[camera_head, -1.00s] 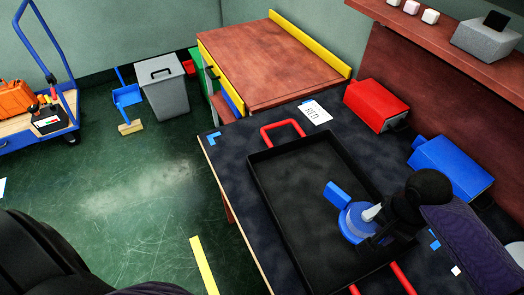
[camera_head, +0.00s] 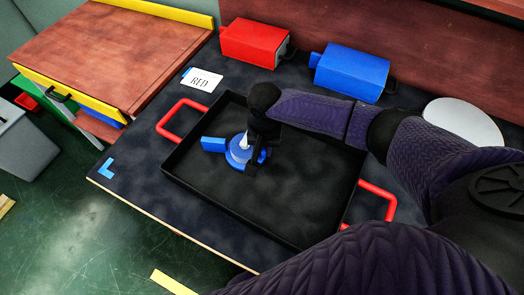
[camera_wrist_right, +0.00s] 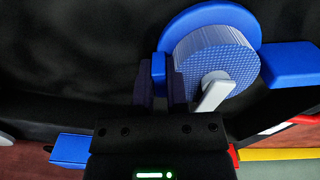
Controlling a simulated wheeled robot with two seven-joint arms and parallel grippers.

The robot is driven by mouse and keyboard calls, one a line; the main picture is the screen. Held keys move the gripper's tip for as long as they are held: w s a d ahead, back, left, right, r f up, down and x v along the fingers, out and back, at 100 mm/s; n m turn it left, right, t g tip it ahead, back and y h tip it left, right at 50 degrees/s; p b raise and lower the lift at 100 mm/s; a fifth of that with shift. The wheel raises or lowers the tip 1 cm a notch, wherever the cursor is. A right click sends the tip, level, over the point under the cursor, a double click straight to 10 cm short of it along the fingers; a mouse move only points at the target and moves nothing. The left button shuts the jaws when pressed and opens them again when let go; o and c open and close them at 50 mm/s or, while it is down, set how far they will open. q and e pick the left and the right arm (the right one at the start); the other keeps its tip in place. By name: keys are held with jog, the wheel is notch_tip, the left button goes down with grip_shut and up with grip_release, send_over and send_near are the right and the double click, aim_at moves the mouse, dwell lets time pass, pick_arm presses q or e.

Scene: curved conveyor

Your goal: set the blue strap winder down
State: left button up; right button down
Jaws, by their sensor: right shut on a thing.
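The blue strap winder (camera_head: 236,153), a round reel with a blue block jutting to the left and a pale crank, is over the left-middle part of the black tray (camera_head: 325,220). My right gripper (camera_head: 256,155) is shut on it from its right side. In the right wrist view, the winder's blue disc and ribbed spool (camera_wrist_right: 215,62) show just beyond the dark fingers (camera_wrist_right: 160,85), which close on a small blue part at its edge. Whether the winder touches the tray floor, I cannot tell. My left gripper is not in view.
The tray has red handles (camera_head: 181,119) at both ends. Behind it on the dark table stand a red box (camera_head: 253,42), a blue box (camera_head: 350,72) and a card reading RED (camera_head: 201,80). A white disc (camera_head: 463,121) lies right. The tray floor around the winder looks clear.

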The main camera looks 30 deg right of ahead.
jog(key=shift+r, duration=0.15)
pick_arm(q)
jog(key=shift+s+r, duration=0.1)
pick_arm(e)
jog(key=c, duration=0.7)
grip_release()
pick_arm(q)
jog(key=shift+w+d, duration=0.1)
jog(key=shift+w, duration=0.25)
pick_arm(e)
jog(key=shift+o, duration=0.2)
pick_arm(q)
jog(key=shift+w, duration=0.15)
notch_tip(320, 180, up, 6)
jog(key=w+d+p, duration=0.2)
jog(key=p, duration=0.4)
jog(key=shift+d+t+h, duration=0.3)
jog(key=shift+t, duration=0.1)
pick_arm(e)
notch_tip(320, 180, up, 12)
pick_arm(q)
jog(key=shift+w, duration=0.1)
